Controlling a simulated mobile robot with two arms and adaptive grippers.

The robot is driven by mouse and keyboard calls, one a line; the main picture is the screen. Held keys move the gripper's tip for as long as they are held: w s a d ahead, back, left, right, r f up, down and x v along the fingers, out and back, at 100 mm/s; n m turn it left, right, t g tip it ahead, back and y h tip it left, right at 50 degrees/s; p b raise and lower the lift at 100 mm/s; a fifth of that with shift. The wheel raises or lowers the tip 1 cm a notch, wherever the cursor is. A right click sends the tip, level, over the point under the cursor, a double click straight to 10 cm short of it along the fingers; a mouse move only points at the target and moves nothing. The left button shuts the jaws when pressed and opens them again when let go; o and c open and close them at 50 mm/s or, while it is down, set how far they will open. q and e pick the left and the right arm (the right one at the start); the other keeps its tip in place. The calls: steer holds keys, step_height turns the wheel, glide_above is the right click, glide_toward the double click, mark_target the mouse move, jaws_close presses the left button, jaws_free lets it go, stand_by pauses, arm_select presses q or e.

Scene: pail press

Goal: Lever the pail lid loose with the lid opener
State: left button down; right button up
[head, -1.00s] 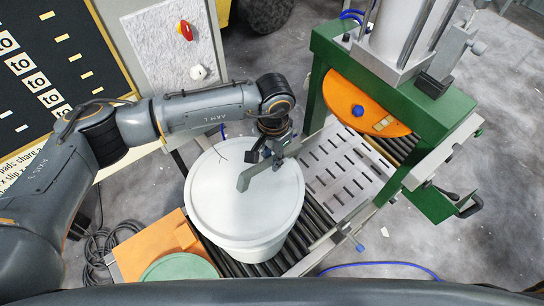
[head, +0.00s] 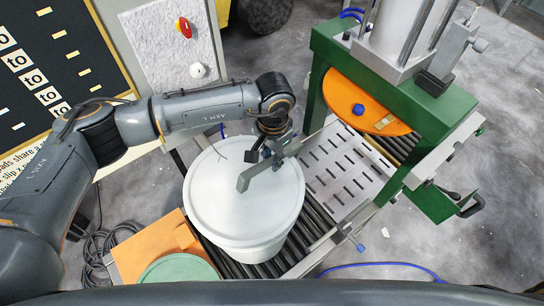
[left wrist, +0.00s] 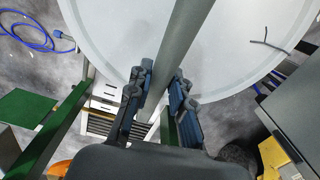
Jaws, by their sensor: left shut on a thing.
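The white pail (head: 243,237) stands on the roller conveyor with its round white lid (head: 225,205) on top. My left gripper (head: 272,152) is at the far right part of the lid and is shut on the grey lid opener (head: 250,180). The opener's hooked end hangs over the lid; I cannot tell whether it touches. In the left wrist view, the fingers (left wrist: 158,100) clasp the opener's bar (left wrist: 178,60), which runs out across the white lid (left wrist: 115,40). My right gripper is not in view.
A green press frame (head: 440,120) with an orange disc (head: 365,100) stands at the right, beyond a slotted plate (head: 340,170). A green round lid (head: 180,268) lies by an orange box (head: 150,248) at the front left. A control panel (head: 170,45) stands behind.

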arm_select(q)
steer(key=shift+s+a+f+b, duration=0.1)
steer(key=shift+s+b, duration=0.05)
steer(key=shift+b, duration=0.3)
stand_by(1.1)
stand_by(0.3)
steer(key=shift+r, duration=0.55)
steer(key=shift+r+p, duration=0.7)
steer(key=shift+r, duration=2.35)
